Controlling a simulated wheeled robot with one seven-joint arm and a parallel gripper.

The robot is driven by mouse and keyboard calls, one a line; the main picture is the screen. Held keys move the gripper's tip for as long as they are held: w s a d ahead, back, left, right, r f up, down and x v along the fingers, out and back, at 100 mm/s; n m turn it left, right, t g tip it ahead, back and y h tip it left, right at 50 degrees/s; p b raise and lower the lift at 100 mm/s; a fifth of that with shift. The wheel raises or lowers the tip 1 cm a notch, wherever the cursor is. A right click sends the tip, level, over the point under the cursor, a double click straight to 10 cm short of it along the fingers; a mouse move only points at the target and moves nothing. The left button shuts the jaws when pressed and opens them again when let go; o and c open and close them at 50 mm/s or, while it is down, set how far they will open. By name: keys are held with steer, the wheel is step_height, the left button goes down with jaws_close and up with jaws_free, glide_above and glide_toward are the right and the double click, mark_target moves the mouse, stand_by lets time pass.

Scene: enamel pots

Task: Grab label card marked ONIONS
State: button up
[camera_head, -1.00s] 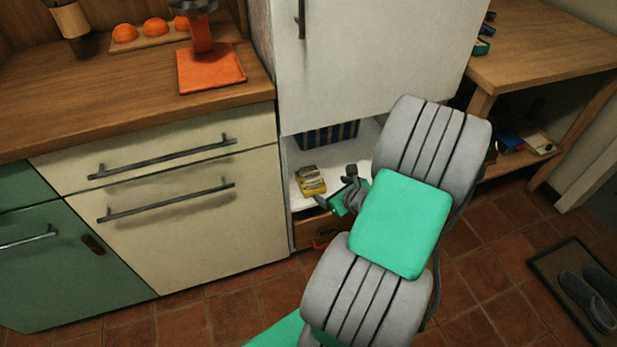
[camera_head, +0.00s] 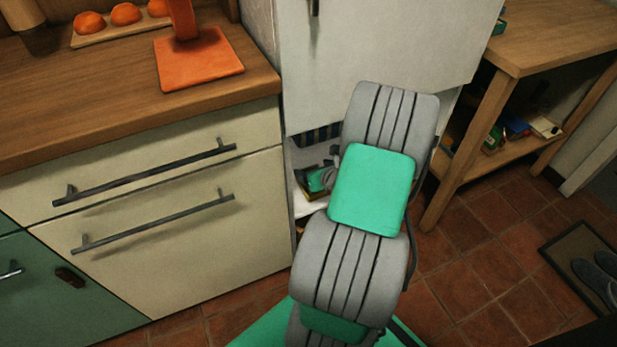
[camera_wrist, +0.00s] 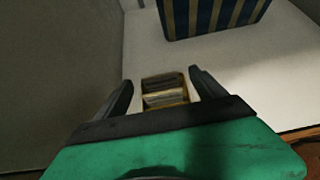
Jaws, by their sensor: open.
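In the wrist view a small yellow box (camera_wrist: 149,104) holding several upright cards (camera_wrist: 163,89) stands on a white shelf. My gripper (camera_wrist: 162,80) is open, with one dark finger on each side of the box; I cannot tell whether they touch it. No writing on the cards can be read, so the ONIONS card cannot be picked out. In the head view my gripper (camera_head: 318,180) is inside the low compartment, partly hidden by my own arm, and the box is mostly covered there.
A blue and gold striped container (camera_wrist: 210,15) stands farther back on the white shelf (camera_wrist: 250,70). A grey wall (camera_wrist: 50,80) rises close on the left. A wooden table (camera_head: 560,45) stands right of the white cabinet (camera_head: 400,45). A mat with slippers (camera_head: 590,262) lies on the floor.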

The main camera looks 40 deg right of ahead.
steer(key=shift+w+d+f, duration=0.15)
steer(key=shift+w+f, duration=0.15)
steer(key=shift+w, duration=0.2)
steer(key=shift+c, duration=0.3)
steer(key=c, duration=1.3)
